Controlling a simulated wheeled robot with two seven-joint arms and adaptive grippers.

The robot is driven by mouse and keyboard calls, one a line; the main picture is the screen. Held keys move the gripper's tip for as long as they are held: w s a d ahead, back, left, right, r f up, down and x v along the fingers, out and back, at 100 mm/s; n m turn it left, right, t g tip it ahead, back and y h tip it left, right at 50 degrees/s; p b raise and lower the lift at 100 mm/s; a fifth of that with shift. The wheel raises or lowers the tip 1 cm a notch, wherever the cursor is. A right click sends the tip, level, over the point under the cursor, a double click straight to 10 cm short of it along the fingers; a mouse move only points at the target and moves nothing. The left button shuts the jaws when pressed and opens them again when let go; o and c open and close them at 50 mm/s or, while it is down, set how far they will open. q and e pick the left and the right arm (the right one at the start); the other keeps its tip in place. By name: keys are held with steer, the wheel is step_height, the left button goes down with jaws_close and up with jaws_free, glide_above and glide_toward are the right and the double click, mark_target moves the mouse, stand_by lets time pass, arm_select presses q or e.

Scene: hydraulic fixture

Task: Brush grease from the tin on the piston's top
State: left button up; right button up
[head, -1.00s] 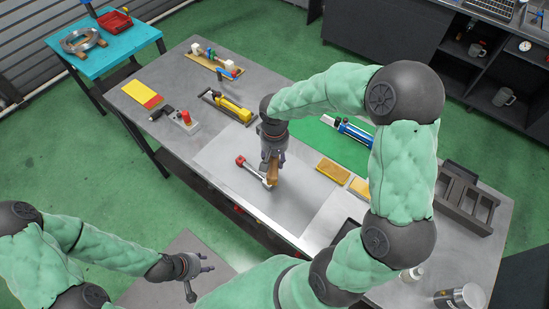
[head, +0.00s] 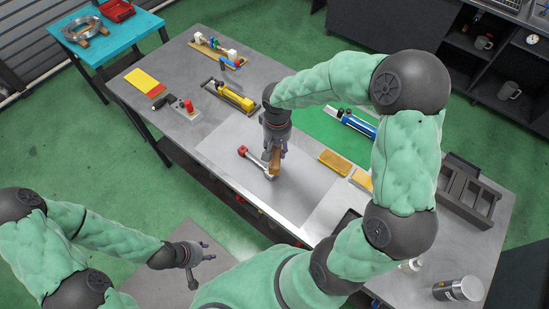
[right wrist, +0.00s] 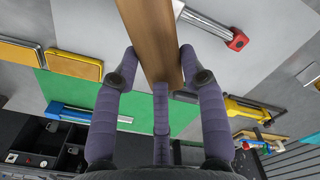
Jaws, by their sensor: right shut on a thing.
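My right gripper (head: 276,146) is shut on a brown wooden handle (head: 275,163), held roughly upright over the light grey plate on the table. The handle also shows between the fingers in the right wrist view (right wrist: 150,40). Its lower end is hidden, so I cannot tell whether bristles touch anything. A silver rod with a red end (head: 243,151), perhaps the piston, lies beside it; it also shows in the right wrist view (right wrist: 237,39). A silver can (head: 458,289), possibly the tin, stands at the table's near right. My left gripper (head: 202,252) is open and empty, off the table.
Yellow blocks (head: 335,163) and a dark slotted holder (head: 468,196) are to the right. A blue cylinder (head: 357,124) lies on a green mat. A yellow cylinder (head: 236,98) and a red-buttoned box (head: 185,108) are farther left. The plate's front part is clear.

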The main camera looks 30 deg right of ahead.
steer(key=shift+f, duration=0.15)
step_height(320, 180, down, 6)
steer(key=b, duration=0.6)
steer(key=shift+f, duration=0.25)
steer(key=shift+f+b, duration=0.8)
steer(key=shift+f, duration=0.25)
stand_by(0.4)
steer(key=shift+w, duration=0.1)
steer(key=shift+w+a+r, duration=0.1)
steer(key=shift+w+a, duration=0.15)
steer(key=shift+w, duration=0.35)
steer(key=shift+w+a, duration=0.2)
steer(key=shift+w, duration=0.4)
steer(key=shift+w+a+r, duration=0.1)
steer(key=shift+w+a, duration=0.15)
steer(key=shift+w, duration=0.35)
steer(key=shift+f, duration=0.1)
steer(key=shift+s+d+f+b, duration=0.1)
steer(key=shift+s+d, duration=0.15)
steer(key=shift+s, duration=0.4)
steer(key=shift+s+d+b, duration=0.1)
steer(key=shift+s+d, duration=0.1)
steer(key=shift+s, duration=0.5)
steer(key=shift+s+d+f+b, duration=0.1)
steer(key=shift+s+d, duration=0.15)
steer(key=shift+s, duration=0.4)
